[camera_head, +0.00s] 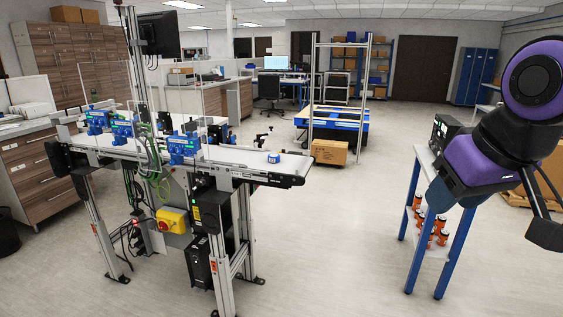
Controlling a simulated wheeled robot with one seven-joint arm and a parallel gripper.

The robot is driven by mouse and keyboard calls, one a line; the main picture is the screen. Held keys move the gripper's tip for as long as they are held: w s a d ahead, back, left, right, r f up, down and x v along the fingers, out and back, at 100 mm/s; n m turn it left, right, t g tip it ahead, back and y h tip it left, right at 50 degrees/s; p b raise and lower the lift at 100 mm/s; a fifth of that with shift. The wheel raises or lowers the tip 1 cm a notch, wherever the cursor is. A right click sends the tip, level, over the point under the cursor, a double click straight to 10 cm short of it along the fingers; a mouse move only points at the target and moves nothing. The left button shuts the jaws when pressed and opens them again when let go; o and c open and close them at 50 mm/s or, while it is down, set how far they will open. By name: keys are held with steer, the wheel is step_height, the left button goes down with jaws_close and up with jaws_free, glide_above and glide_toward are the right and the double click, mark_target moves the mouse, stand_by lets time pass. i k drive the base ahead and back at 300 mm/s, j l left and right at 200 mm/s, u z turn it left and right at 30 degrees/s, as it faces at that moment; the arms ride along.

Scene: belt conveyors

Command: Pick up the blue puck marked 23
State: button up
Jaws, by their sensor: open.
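A small blue puck (274,157) with a pale top sits upright near the right end of the belt conveyor (240,166). Its marking is too small to read. My purple and black arm reaches in from the right side of the picture. My gripper (545,232) shows only in part at the right edge, dark, open and empty as far as visible.
Clear panels and blue sensor units (184,148) line the conveyor. A blue-legged side table (419,163) with orange items on its lower shelf stands below my arm. A cardboard box (329,152) and blue-based cart stand behind. The middle floor is clear.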

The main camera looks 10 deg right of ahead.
mark_target(272, 157)
steer(key=i+l, duration=0.15)
steer(key=i, duration=0.3)
steer(key=i+l, duration=0.15)
steer(key=i, duration=0.35)
steer(key=i+l+u, duration=0.1)
steer(key=i, duration=0.35)
steer(key=i+l, duration=0.25)
steer(key=i, duration=0.25)
steer(key=i+l, duration=0.2)
steer(key=i, duration=0.25)
steer(key=u, duration=0.05)
